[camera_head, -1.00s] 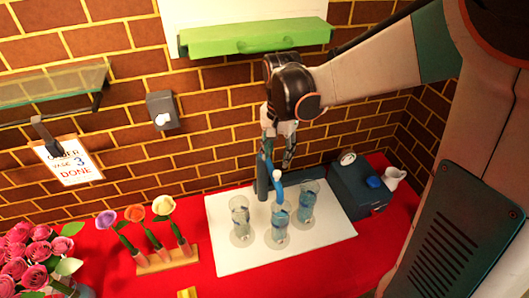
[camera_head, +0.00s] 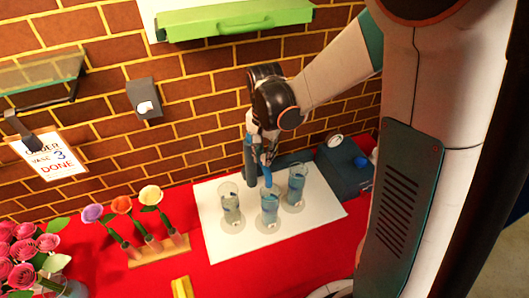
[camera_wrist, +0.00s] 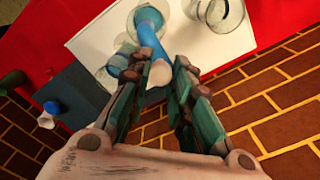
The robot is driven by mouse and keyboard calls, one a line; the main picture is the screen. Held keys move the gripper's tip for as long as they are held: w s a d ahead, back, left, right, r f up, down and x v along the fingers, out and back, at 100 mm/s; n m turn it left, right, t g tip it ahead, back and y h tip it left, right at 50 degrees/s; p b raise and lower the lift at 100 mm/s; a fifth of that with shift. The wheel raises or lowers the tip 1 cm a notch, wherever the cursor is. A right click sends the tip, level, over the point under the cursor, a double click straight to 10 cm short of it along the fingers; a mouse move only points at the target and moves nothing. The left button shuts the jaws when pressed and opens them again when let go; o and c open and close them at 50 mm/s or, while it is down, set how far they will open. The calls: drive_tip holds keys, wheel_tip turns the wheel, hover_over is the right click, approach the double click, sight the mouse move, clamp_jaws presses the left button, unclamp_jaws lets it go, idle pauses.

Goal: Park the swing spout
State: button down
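The blue swing spout (camera_head: 266,176) hangs over the middle glass (camera_head: 270,204), its outer end pointing down toward that glass. Its dark post (camera_head: 249,158) stands behind the glasses. My gripper (camera_head: 262,150) is at the spout, above and behind the glasses, and hides part of it. In the wrist view the spout (camera_wrist: 150,38) runs in between the fingers of my gripper (camera_wrist: 157,72), with a pale end between them. The fingers stand apart, with a gap visible on the left; contact on the right is unclear. A left glass (camera_head: 229,202) and a right glass (camera_head: 296,186) flank the middle one.
The glasses stand on a white mat (camera_head: 220,245) on a red table. A dark box (camera_head: 342,168) is close on the right. A flower rack (camera_head: 158,250) and pink roses (camera_head: 25,255) are left. A brick wall is close behind, under a green shelf (camera_head: 235,19).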

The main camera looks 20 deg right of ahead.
drive_tip(key=shift+d, duration=0.15)
drive_tip(key=w+d+n+b, duration=0.35)
drive_tip(key=d+n, duration=0.45)
drive_tip(key=d, duration=0.3)
drive_tip(key=w+d+n, duration=0.5)
drive_tip(key=w+n, duration=0.4)
drive_tip(key=w, duration=0.3)
drive_tip(key=shift+n, duration=0.3)
drive_tip(key=shift+w, duration=0.1)
drive_tip(key=c, duration=1.4)
unclamp_jaws()
